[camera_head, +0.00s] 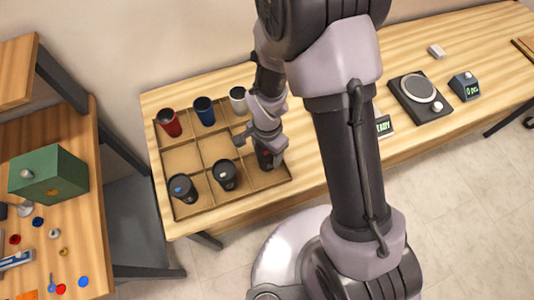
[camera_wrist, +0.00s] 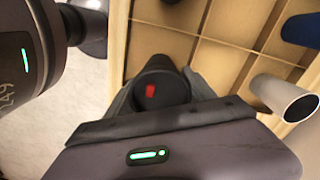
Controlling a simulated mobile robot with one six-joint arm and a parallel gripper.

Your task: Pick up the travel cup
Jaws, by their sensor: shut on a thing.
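A black travel cup with a red mark on its lid (camera_wrist: 150,91) is between the fingers of my gripper (camera_wrist: 160,100) in the wrist view. My gripper is shut on it. In the head view my gripper (camera_head: 258,146) is at the front right compartment of the divided wooden tray (camera_head: 208,148), and the dark cup (camera_head: 265,160) shows only partly below it. Whether the cup's base touches the tray floor is hidden.
Beside it in the front row stand black cups with a white mark (camera_head: 224,175) and a blue mark (camera_head: 183,188). Behind are red (camera_head: 168,123), blue (camera_head: 204,111) and white (camera_head: 238,99) cups. A scale (camera_head: 420,92) stands farther right. A green box (camera_head: 48,174) is on the left bench.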

